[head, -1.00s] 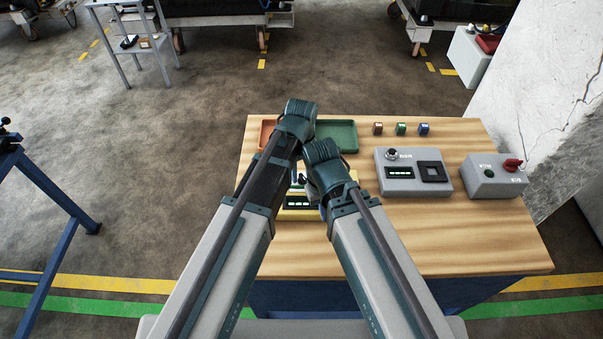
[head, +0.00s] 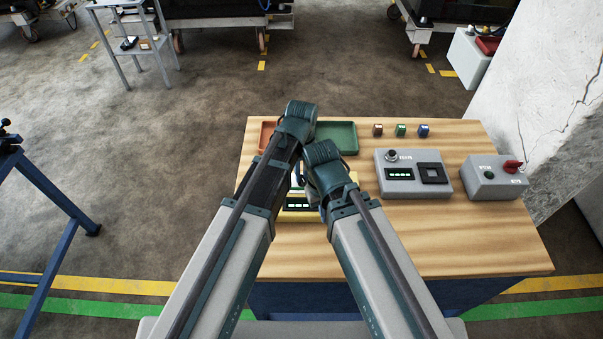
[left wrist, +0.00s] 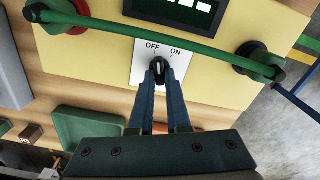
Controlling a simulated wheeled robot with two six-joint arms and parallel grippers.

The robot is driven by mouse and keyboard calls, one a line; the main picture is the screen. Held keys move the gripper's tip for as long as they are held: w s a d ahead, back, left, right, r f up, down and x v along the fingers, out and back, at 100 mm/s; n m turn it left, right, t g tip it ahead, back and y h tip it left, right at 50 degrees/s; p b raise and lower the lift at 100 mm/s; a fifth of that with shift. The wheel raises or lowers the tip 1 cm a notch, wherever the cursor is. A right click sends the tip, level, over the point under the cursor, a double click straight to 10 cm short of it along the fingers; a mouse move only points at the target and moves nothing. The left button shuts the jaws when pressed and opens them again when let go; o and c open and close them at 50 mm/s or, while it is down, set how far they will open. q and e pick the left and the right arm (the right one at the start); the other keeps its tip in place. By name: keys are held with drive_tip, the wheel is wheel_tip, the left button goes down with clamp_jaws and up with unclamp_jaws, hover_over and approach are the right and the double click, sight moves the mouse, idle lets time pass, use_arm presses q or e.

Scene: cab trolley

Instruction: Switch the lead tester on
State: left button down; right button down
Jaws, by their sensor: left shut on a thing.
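The yellow lead tester (head: 301,216) stands on the wooden bench, partly hidden by my arms in the head view. In the left wrist view its yellow face (left wrist: 110,62) carries a white plate marked OFF and ON, with a black rotary knob (left wrist: 158,70) on it. The knob's pale mark points roughly up, near OFF; its exact setting is hard to tell. My left gripper (left wrist: 159,82) has its blue fingers closed on the knob's sides. The tester's display (left wrist: 185,8) shows lit bars. A green lead (left wrist: 150,37) crosses the face between two plugs. My right gripper is hidden behind its wrist.
A grey unit (head: 413,185) with a display and a grey box (head: 494,188) with a red knob stand to the right. A green tray (head: 340,136), an orange tray (head: 266,133) and several small coloured blocks lie at the back. The bench front right is clear.

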sight(303, 177)
use_arm(q)
drive_tip(key=m, duration=0.4)
drive_tip(key=shift+d+m, duration=0.1)
drive_tip(key=shift+m, duration=2.7)
drive_tip(key=c, duration=0.9)
unclamp_jaws()
drive_tip(key=shift+d, duration=0.1)
wheel_tip(303, 177, up, 14)
drive_tip(key=p, duration=1.4)
use_arm(e)
wheel_tip(303, 177, up, 14)
